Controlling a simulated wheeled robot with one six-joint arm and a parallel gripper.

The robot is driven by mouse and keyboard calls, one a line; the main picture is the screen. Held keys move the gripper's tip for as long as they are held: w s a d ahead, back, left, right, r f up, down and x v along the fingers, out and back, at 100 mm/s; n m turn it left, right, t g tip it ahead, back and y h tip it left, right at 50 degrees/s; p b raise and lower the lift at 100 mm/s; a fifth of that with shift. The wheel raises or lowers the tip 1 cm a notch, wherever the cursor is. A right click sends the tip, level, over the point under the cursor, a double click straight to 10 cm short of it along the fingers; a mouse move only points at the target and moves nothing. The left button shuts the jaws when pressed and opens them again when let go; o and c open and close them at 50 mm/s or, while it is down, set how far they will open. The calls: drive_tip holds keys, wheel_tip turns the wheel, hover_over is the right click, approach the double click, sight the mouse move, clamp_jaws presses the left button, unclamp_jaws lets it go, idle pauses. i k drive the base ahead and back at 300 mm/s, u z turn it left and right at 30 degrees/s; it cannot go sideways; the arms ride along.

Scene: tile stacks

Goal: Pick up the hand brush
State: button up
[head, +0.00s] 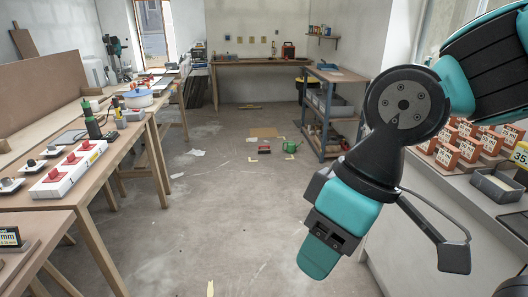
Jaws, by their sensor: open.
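My gripper (321,256) hangs at the right of the head view, at the end of my teal and black arm, pointing down over bare floor. It is open, and I see nothing held in it. I cannot make out the hand brush for sure. A small red and dark object (264,150) lies far off on the floor, well beyond my gripper, and is too small to identify.
A green watering can (291,146) and a brown flat piece (263,132) are far ahead on the floor. A long workbench (120,160) runs along the left. The middle floor is mostly clear.

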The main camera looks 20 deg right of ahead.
sight(264, 150)
drive_tip(key=z, duration=0.25)
drive_tip(key=i, duration=2.7)
drive_tip(key=z, duration=0.3)
drive_tip(key=i, duration=3.9)
drive_tip(key=u, duration=0.2)
